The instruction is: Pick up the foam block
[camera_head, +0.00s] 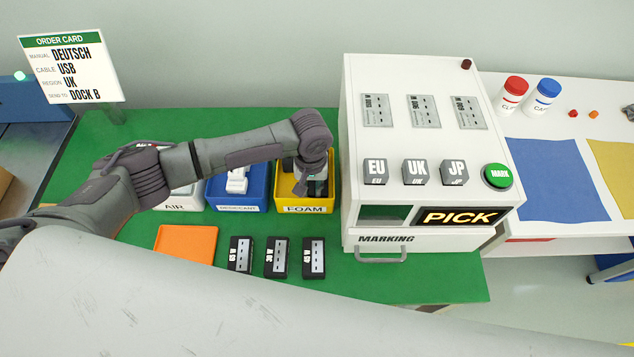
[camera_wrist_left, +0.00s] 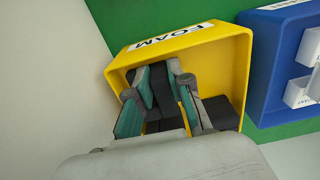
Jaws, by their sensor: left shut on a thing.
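The yellow bin (camera_head: 304,209) labelled FOAM stands on the green table. It also shows in the left wrist view (camera_wrist_left: 232,62), with dark grey foam blocks (camera_wrist_left: 222,112) inside. My left gripper (camera_head: 313,186) reaches down into this bin. In the left wrist view its two teal-padded fingers (camera_wrist_left: 159,84) are shut on a dark foam block (camera_wrist_left: 161,90), which is still within the bin walls. The arm and fingers hide part of the block and bin. My right gripper is not in view.
A blue bin (camera_head: 237,207) stands left of the foam bin, with an AIR bin (camera_head: 180,206) beyond it. The white marking machine (camera_head: 400,222) rises close on the right. An orange tray (camera_head: 186,243) and several black adapters (camera_head: 277,257) lie in front.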

